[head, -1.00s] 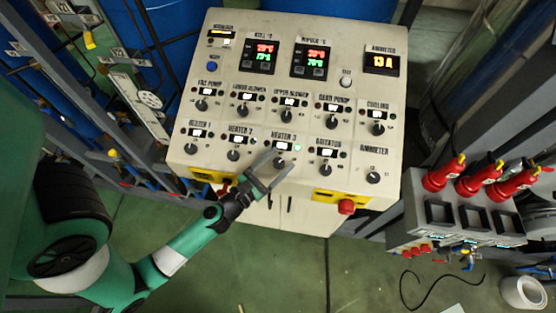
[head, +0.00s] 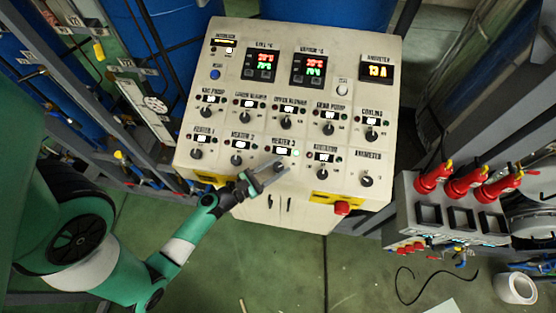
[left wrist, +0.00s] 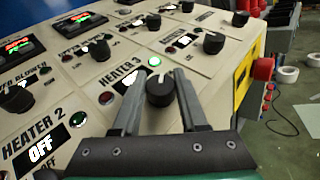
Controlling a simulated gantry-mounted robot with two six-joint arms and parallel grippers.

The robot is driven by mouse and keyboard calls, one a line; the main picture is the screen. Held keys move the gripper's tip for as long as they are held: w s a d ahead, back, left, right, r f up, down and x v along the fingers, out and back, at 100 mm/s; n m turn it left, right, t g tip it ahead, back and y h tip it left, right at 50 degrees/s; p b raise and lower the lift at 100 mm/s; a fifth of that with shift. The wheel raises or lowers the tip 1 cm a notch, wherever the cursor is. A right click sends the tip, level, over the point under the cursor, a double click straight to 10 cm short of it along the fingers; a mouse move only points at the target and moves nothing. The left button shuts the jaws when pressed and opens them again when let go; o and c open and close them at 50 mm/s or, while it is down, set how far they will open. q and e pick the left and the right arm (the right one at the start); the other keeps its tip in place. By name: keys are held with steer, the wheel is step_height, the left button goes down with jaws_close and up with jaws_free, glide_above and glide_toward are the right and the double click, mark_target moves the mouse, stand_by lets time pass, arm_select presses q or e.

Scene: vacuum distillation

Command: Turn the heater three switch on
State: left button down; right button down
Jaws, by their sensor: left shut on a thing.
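The heater three switch is a black round knob with a white pointer (left wrist: 160,90) under the HEATER 3 label (left wrist: 118,75). In the head view the knob (head: 279,167) sits in the bottom row of the cream control panel (head: 230,100). My left gripper (head: 282,166) is at this knob, its two grey fingers on either side of it and shut on it. The left wrist view shows the knob between the fingertips (left wrist: 166,78). The green lamp (left wrist: 154,61) by HEATER 3 is lit. Its small display is partly hidden by a finger. My right gripper is not in view.
The HEATER 2 display (left wrist: 41,150) left of the gripper reads OFF. Other knobs crowd around, with a radiator knob (head: 320,173) to the right. A red button (head: 341,208) sticks out at the panel's lower right. Red plugs (head: 465,183) stand farther right.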

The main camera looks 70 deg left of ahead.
arm_select(q)
steer(key=shift+r, duration=0.25)
steer(key=shift+f+m+h, duration=0.2)
steer(key=shift+m+h, duration=0.1)
steer(key=shift+h, duration=0.1)
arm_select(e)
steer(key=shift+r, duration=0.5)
arm_select(q)
steer(key=shift+c, duration=2.2)
jaws_free()
